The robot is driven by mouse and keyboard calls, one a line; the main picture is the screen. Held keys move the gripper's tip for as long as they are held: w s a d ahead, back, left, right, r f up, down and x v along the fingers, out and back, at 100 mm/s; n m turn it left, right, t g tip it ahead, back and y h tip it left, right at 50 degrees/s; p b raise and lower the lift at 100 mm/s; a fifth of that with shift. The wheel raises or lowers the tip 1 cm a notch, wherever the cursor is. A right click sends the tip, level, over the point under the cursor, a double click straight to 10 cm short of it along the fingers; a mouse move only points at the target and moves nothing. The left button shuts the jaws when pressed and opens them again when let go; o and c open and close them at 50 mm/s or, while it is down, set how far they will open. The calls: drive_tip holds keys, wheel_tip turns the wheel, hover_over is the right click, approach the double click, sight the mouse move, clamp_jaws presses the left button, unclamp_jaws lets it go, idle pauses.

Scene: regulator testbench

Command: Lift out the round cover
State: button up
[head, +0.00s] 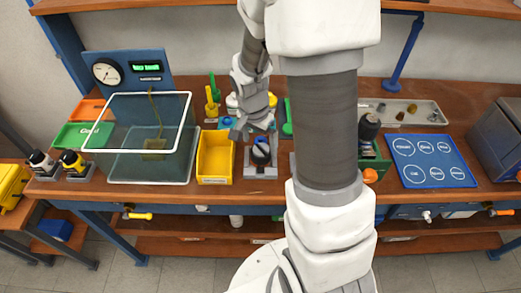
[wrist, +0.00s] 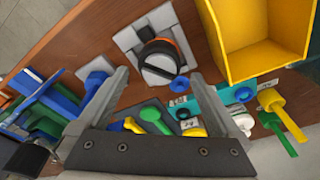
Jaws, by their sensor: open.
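A round black part (wrist: 158,58) with a grey bar across its top and an orange band at its side sits on a grey plate (wrist: 128,38) in the wrist view. I take it for the round cover, or the body carrying it. In the head view the black part (head: 261,154) stands on its grey stand (head: 260,172), just right of the yellow bin. My gripper (wrist: 161,74) is open and empty, its fingertips pointing toward the part, one to each side in the picture. In the head view my gripper (head: 251,130) is above and behind it; the exact gap cannot be told.
A yellow bin (head: 215,157) stands close left of the stand. Green, yellow and blue-handled tools (wrist: 150,115) lie close by in the wrist view. A glass tank (head: 150,168) is farther left, a blue mat with circles (head: 430,160) at right. My arm hides part of the bench.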

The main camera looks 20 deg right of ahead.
sight(261, 151)
drive_tip(key=f, duration=0.4)
drive_tip(key=shift+w+d, duration=0.15)
drive_tip(key=shift+d, duration=0.15)
drive_tip(key=c, duration=1.2)
